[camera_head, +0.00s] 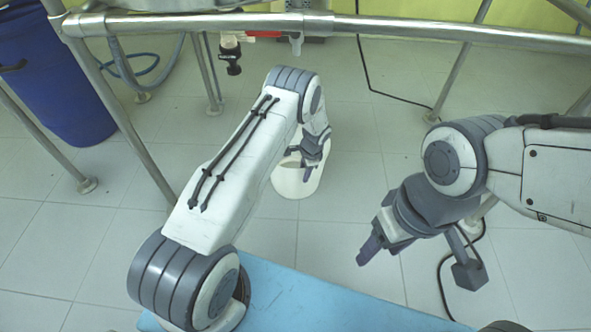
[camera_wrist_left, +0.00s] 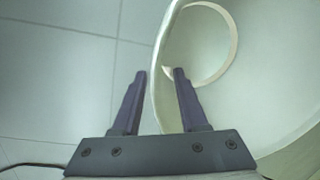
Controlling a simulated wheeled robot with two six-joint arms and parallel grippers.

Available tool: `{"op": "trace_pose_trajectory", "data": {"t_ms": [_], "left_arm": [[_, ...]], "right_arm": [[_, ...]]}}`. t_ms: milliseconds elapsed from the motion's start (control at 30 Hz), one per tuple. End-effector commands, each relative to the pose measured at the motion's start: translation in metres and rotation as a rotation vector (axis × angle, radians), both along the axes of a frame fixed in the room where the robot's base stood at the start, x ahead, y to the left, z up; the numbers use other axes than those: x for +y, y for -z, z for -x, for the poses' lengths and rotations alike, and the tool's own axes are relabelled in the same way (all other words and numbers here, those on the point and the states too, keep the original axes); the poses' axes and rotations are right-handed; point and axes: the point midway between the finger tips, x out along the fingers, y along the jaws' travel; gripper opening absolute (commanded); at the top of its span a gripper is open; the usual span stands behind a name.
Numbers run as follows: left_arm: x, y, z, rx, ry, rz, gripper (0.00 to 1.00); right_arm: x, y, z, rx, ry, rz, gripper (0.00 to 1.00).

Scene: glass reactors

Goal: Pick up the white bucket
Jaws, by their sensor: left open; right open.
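The white bucket (camera_head: 296,181) stands on the tiled floor in the head view, partly hidden by my left arm and gripper. My left gripper (camera_head: 309,170) is at the bucket's rim. In the left wrist view the bucket (camera_wrist_left: 275,90) fills the right side. There my left gripper (camera_wrist_left: 160,75) is open, with the bucket's wall between its two fingers: one finger is outside the wall, the other inside. Whether either finger touches the wall, I cannot tell. My right gripper (camera_head: 366,252) is open and empty, off to the right and nearer, away from the bucket.
A metal frame with a horizontal rail (camera_head: 200,22) and slanted legs stands behind and around the bucket. A blue barrel (camera_head: 55,85) is at the far left. A valve (camera_head: 230,55) hangs under the rail. Black cables lie on the floor at right. The floor (camera_head: 355,185) right of the bucket is clear.

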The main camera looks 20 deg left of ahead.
Motion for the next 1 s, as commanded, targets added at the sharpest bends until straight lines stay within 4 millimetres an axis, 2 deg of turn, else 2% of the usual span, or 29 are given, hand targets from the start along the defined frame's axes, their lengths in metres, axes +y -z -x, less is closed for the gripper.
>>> {"op": "trace_pose_trajectory", "data": {"t_ms": [33,67,300,367,400,433,1000], "left_arm": [[0.0014,0.0106,-0.0006,0.000,-0.001,0.000,0.43],[0.0018,0.0121,-0.0010,-0.002,-0.001,0.000,0.43],[0.0020,0.0112,-0.0011,-0.001,0.000,0.000,0.43],[0.0019,0.0111,-0.0010,-0.001,0.000,0.000,0.20],[0.0019,0.0111,-0.0011,-0.001,0.000,0.000,0.04],[0.0019,0.0111,-0.0011,-0.001,0.000,0.000,0.00],[0.0018,0.0107,-0.0019,-0.003,0.003,0.000,0.00]], "right_arm": [[0.0000,0.0077,0.0000,0.000,0.000,0.000,0.60],[0.0000,0.0083,0.0000,0.000,0.000,0.000,0.60],[0.0000,0.0064,-0.0001,0.000,0.000,0.000,0.60],[0.0000,0.0064,-0.0001,0.000,0.000,0.000,0.60],[0.0000,0.0064,-0.0001,0.000,0.000,0.000,0.60],[0.0000,0.0064,-0.0001,0.000,0.000,0.000,0.60],[0.0000,0.0065,-0.0001,0.000,0.000,0.000,0.60]]}}
